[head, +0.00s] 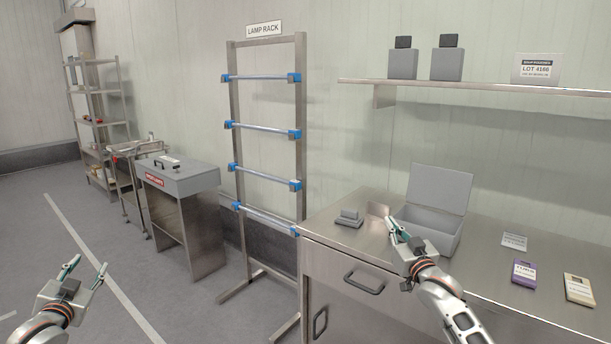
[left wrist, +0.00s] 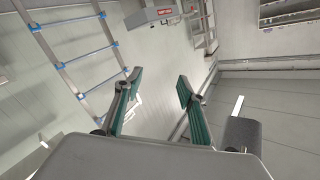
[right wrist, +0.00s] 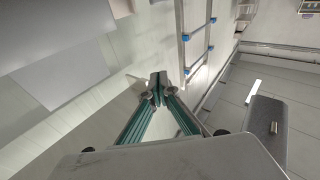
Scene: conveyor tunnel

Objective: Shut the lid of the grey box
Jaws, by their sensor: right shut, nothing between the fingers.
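The grey box (head: 447,240) stands on the steel counter. Its lid (head: 440,187) is open, standing up and leaning slightly back from the rear edge. My right gripper (head: 391,222) is at the box's front left corner, in front of part of the box; I cannot tell if it touches. In the right wrist view its fingers (right wrist: 158,84) are closed together and empty. A grey panel at the upper left there may be the lid. My left gripper (head: 88,266) is open and empty over the floor, far from the box; its spread fingers show in the left wrist view (left wrist: 160,82).
A purple card (head: 523,272), a cream card (head: 579,289) and a grey label (head: 514,241) lie to the right. A wall shelf (head: 470,87) hangs above. The lamp rack (head: 238,140) stands left.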

